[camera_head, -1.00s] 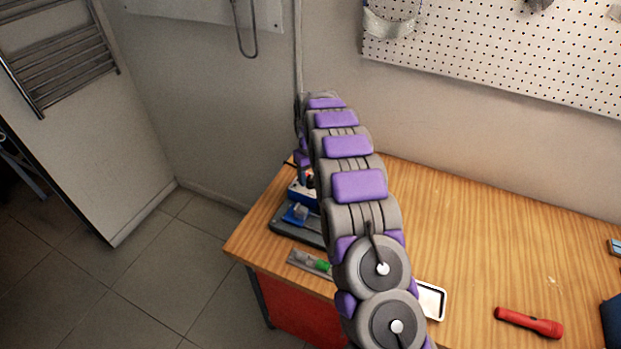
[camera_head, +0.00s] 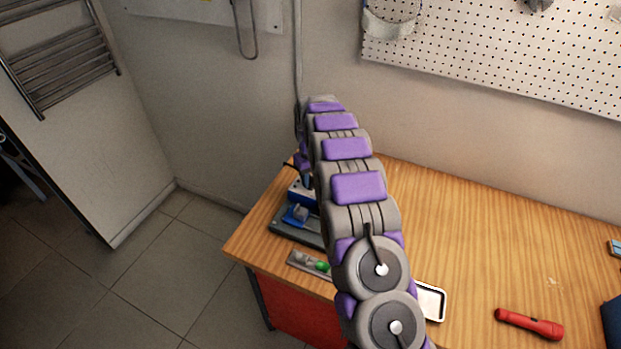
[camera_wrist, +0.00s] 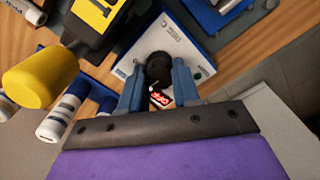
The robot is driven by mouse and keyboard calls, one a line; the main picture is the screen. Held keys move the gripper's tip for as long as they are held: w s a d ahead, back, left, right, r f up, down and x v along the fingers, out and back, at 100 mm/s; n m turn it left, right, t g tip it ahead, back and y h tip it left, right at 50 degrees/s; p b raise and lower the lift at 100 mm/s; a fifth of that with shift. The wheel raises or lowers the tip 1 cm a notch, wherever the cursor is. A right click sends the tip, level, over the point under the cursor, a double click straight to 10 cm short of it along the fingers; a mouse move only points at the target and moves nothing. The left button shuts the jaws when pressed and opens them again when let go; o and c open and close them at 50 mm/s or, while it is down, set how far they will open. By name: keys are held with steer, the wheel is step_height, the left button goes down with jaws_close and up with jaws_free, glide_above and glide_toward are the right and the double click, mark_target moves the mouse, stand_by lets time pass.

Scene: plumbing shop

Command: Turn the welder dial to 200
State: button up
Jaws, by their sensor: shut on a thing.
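The welder is a box with a white face and blue edges (camera_wrist: 198,51) in the wrist view. A round black dial (camera_wrist: 160,66) stands out from its face, with a small red and white label near it. My gripper (camera_wrist: 158,78) has its two blue-grey fingers on either side of the dial and is shut on it. The scale marks are too small or covered, so the setting cannot be read. In the head view, the blue and white welder (camera_head: 299,191) sits at the bench's left end, mostly hidden behind my arm.
A yellow cylinder (camera_wrist: 45,75) and white-and-blue tubes (camera_wrist: 60,118) lie close left of my gripper in the wrist view. The wooden bench (camera_head: 470,240) holds a white tray (camera_head: 431,301) and a red flashlight (camera_head: 529,324). The bench's middle is clear.

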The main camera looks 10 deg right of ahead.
stand_by(0.3)
steer(key=n+p, duration=0.2)
steer(key=n, duration=0.2)
steer(key=shift+r, duration=0.1)
steer(key=n+p, duration=0.1)
steer(key=n, duration=0.3)
steer(key=shift+p, duration=0.4)
steer(key=n+p, duration=0.1)
steer(key=n, duration=0.3)
steer(key=shift+n, duration=0.4)
steer(key=shift+n+p, duration=0.75)
steer(key=shift+n, duration=0.75)
steer(key=shift+w, duration=0.1)
steer(key=o, duration=1)
